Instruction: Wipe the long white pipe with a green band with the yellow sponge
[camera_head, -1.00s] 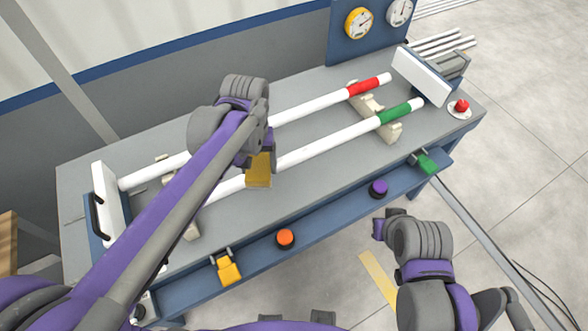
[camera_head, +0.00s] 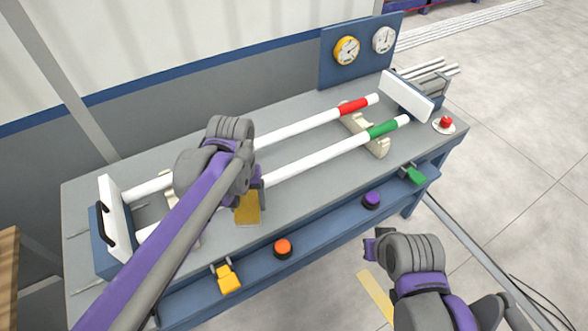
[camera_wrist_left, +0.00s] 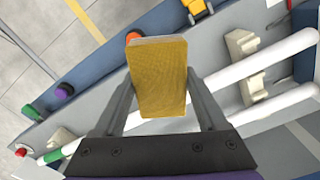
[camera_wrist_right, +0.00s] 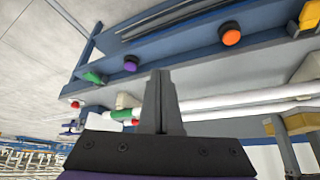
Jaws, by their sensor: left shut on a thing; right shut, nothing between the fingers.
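The long white pipe with a green band (camera_head: 320,156) lies on cream supports on the bench, nearer me than the red-banded pipe (camera_head: 310,122). The yellow sponge (camera_head: 248,208) is in my left gripper (camera_head: 254,188), at the front side of the green-banded pipe. The left wrist view shows the sponge (camera_wrist_left: 160,78) between the two fingers. I cannot tell whether the sponge touches the pipe. My right gripper (camera_head: 372,246) is off the bench's front edge, shut and empty; its closed fingers show in the right wrist view (camera_wrist_right: 160,100).
White end plates (camera_head: 406,96) stand at both ends of the pipes. Orange (camera_head: 283,248) and purple (camera_head: 371,200) buttons and yellow (camera_head: 227,278) and green (camera_head: 413,174) clamps line the front ledge. A red button (camera_head: 445,122) sits at the right corner.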

